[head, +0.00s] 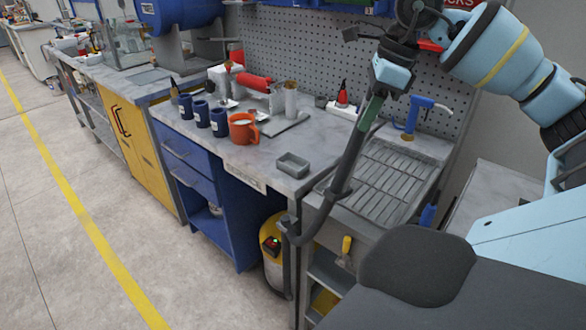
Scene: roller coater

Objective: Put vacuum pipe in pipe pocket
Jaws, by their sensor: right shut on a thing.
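The vacuum pipe (352,155) is a long dark grey tube with a green section near its top. It slants from the upper right down to the left, in front of the workbench and the sink. Its lower end bends into a curve near the bench's front corner. My right gripper (398,52) is shut on the upper part of the pipe, in front of the pegboard; its fingers are dark and partly hidden. I cannot make out the pipe pocket for certain. My left gripper is out of view.
A yellow vacuum canister (270,250) stands on the floor under the bench end. The bench (220,148) holds an orange mug (243,128), several dark blue cups and a small grey tray (292,165). A ridged metal sink (385,180) is at right. The floor at left is clear.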

